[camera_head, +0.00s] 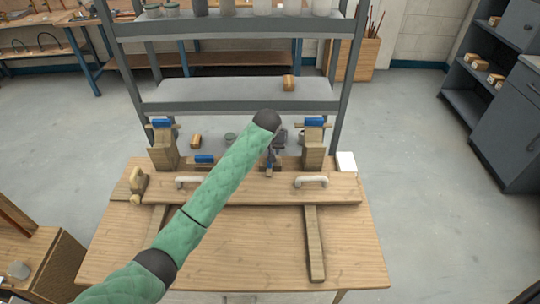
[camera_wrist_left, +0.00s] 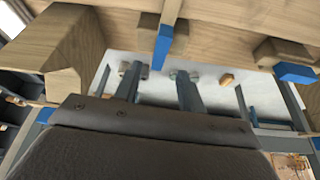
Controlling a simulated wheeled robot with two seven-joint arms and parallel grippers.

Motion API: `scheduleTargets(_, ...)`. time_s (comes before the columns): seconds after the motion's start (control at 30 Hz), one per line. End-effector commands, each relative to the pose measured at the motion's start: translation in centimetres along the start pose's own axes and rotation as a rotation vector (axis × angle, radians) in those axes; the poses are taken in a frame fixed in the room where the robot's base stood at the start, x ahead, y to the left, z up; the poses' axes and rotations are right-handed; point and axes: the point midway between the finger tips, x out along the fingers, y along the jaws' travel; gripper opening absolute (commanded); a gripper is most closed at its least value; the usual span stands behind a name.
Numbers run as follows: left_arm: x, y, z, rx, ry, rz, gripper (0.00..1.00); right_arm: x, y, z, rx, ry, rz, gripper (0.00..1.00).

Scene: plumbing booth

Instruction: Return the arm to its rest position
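My left arm, in a green quilted sleeve, reaches from the lower left across the wooden workbench (camera_head: 240,265) in the head view. Its left gripper (camera_head: 275,155) is small and partly hidden behind the dark wrist, near the middle of the bench's back edge. In the left wrist view the two fingers of this gripper (camera_wrist_left: 158,88) stand apart with nothing between them. A blue-tipped bar (camera_wrist_left: 162,45) shows just beyond the fingers; I cannot tell whether they touch it. My right gripper is in neither view.
Two wooden blocks with blue clamps, left (camera_head: 163,145) and right (camera_head: 314,145), rise at the bench's back. A board with white handles (camera_head: 311,181) lies across it. A grey shelf rack (camera_head: 240,95) stands behind. The bench's front right is clear.

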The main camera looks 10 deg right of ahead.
Motion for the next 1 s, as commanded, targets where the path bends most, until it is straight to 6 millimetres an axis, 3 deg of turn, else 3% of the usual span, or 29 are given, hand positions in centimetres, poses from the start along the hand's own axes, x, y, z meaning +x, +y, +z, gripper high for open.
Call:
scheduleTargets(0.23, -1.6, 0.0, 0.0, 0.0, 0.001, 0.001, 0.4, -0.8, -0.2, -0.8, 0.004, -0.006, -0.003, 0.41)
scheduleTargets(0.73, -1.6, -0.1, 0.1, -0.001, 0.0, 0.002, 0.4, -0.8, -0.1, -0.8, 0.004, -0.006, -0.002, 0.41)
scheduleTargets(0.87, -1.2, -0.2, 1.7, -0.002, -0.005, 0.018, 0.4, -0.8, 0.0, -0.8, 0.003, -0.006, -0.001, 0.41)
scheduleTargets(1.0, -0.6, -0.8, 5.2, -0.01, -0.011, 0.052, 0.4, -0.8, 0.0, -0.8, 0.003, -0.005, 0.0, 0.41)
